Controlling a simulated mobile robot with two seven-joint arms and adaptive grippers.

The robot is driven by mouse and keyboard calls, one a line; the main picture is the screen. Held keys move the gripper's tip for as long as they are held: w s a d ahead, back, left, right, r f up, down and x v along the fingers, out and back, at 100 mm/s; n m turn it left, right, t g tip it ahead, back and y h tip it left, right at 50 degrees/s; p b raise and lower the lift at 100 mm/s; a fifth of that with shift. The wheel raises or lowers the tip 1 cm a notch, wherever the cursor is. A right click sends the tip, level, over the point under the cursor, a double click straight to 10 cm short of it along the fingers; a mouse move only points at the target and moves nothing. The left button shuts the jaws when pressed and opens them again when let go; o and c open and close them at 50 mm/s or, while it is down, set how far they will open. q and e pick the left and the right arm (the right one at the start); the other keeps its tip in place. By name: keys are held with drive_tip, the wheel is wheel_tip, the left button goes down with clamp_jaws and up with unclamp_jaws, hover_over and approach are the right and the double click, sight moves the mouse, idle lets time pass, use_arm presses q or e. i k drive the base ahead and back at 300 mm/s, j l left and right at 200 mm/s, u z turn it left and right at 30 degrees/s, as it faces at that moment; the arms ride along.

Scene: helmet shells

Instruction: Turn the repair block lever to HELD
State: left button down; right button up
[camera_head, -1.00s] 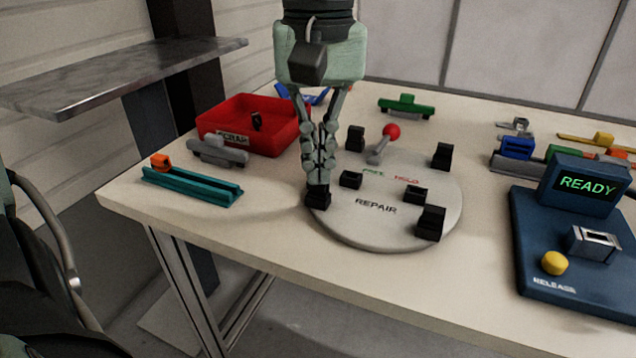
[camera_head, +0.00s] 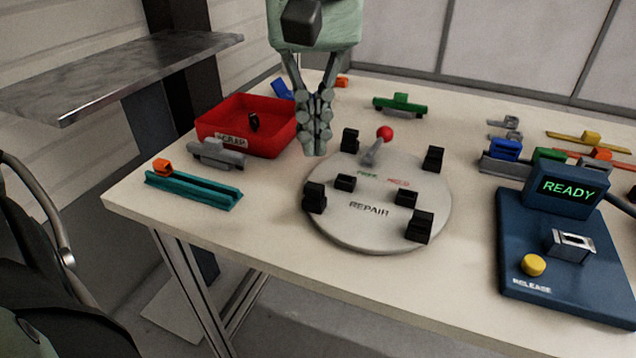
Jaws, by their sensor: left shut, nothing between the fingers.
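The repair block is a round pale grey disc (camera_head: 345,225) marked REPAIR, with several black blocks on it. Its lever (camera_head: 373,150) stands near the back edge, a grey arm with a red ball knob (camera_head: 385,133). The lever leans up and to the right; the green label (camera_head: 367,174) and red label HELD (camera_head: 398,182) are in front of it. I cannot tell which label it is set to. My left gripper (camera_head: 314,152) is shut and empty, pointing down, left of the lever and apart from it, above the disc's back-left edge. My right gripper is not in view.
A red SCRAP bin (camera_head: 222,122) stands left of my left gripper. A teal rail (camera_head: 195,191) with an orange piece lies at the front left. A blue console (camera_head: 560,260) reading READY stands at the right. A green piece (camera_head: 400,105) lies behind the lever.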

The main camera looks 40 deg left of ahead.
sight(384, 134)
drive_tip(key=k, duration=1.5)
